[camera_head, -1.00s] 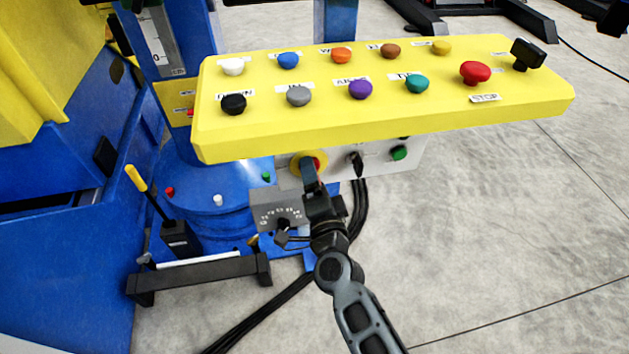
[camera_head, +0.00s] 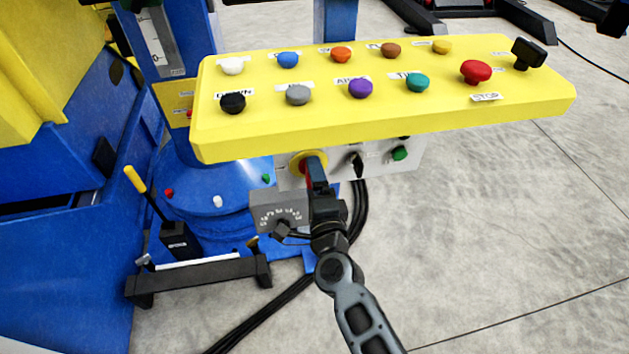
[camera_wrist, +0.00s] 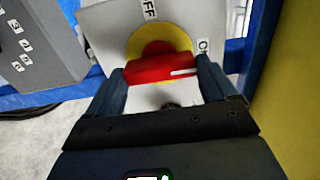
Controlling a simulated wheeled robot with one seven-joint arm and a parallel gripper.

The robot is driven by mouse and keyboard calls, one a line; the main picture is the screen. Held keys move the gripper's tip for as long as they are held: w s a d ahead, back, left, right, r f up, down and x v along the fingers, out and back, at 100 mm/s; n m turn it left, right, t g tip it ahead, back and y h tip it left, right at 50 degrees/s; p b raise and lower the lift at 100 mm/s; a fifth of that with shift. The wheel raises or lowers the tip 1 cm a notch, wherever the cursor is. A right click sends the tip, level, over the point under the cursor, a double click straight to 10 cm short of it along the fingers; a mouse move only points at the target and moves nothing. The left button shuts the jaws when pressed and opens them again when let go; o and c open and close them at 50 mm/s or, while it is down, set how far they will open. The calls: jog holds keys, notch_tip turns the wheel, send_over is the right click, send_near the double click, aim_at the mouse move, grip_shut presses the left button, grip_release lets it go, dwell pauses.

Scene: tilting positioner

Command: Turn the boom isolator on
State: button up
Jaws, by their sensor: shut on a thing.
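The boom isolator (camera_head: 298,161) is a red rotary handle on a yellow disc, on the grey panel under the yellow console. In the wrist view, its red handle (camera_wrist: 160,69) lies nearly crosswise between the two fingers of my gripper (camera_wrist: 162,74). The fingers are shut on the handle's ends. A white mark on the handle is at its right end, below and left of the ON label (camera_wrist: 203,47). The OFF label (camera_wrist: 150,9) is at the top. In the head view, my gripper (camera_head: 315,168) partly covers the isolator.
The yellow console (camera_head: 390,115) with several buttons overhangs the panel closely. A black selector (camera_head: 356,164) and a green button (camera_head: 400,153) sit right of the isolator. A grey dial box (camera_head: 279,208) is close at the lower left. Black cables hang below. Open floor lies right.

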jog(key=shift+f, duration=0.1)
jog(key=o, duration=0.8)
jog(key=shift+o, duration=0.2)
jog(key=v, duration=0.7)
jog(key=shift+s+d+p, duration=0.2)
jog(key=shift+s+p, duration=0.2)
jog(key=shift+p, duration=0.05)
jog(key=s+d+n+h, duration=0.1)
jog(key=s+d+n, duration=0.2)
jog(key=s+d, duration=0.6)
jog(key=s+d+n+h, duration=0.25)
jog(key=s+d, duration=0.45)
jog(key=s, duration=0.4)
jog(key=s+d+r+n+g, duration=0.1)
jog(key=s+d+r+n, duration=0.2)
jog(key=s+r, duration=0.3)
jog(key=s+d+r+n+g+h, duration=0.1)
jog(key=s+d+r+n, duration=0.2)
jog(key=s, duration=0.9)
notch_tip(320, 180, up, 5)
jog(key=n, duration=0.3)
jog(key=shift+d+f+g, duration=0.15)
jog(key=shift+d+g, duration=0.15)
jog(key=shift+d, duration=0.05)
